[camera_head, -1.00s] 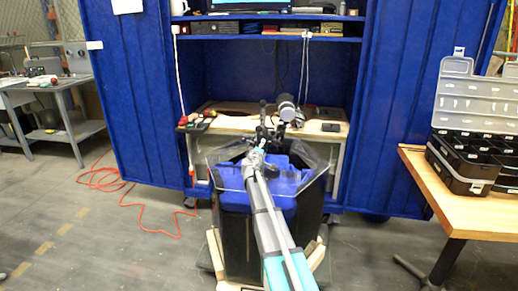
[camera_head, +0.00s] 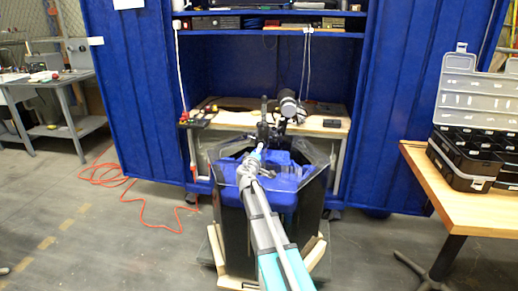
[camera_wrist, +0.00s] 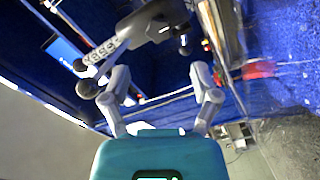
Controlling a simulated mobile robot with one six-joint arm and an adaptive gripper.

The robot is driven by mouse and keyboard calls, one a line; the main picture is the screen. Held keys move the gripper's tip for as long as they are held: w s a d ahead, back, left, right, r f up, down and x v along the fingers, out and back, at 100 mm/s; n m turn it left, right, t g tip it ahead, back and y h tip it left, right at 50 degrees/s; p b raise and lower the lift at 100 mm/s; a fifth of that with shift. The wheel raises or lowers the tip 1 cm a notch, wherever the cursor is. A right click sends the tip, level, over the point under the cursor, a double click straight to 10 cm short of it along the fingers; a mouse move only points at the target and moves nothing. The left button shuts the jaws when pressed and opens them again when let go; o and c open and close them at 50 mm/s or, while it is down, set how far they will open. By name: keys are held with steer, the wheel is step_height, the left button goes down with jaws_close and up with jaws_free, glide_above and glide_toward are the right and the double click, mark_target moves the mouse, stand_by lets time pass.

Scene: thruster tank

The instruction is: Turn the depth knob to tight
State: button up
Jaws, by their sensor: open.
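The tank (camera_head: 231,235) is a dark many-sided vessel with clear upper panels and a blue inside, in the middle of the camera_head view. A dark motor unit (camera_head: 288,104) with a rounded head stands over its far rim. In the wrist view a grey unit with a long handle (camera_wrist: 128,32) and dark round knobs (camera_wrist: 86,89) lies past my fingers. I cannot tell which is the depth knob. My gripper (camera_wrist: 160,80) is open, its two grey fingers apart with nothing clearly held. In the camera_head view my gripper is small near the motor unit's dark mount, and contact cannot be told.
A workbench (camera_head: 240,120) in a blue cabinet (camera_head: 130,90) stands behind the tank. A wooden table (camera_head: 470,205) with an open black organiser case (camera_head: 475,150) is at the right. A red cable (camera_head: 140,215) lies on the floor at the left. Grey floor is open around.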

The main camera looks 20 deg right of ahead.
steer(key=shift+v, duration=1.7)
steer(key=shift+s, duration=0.15)
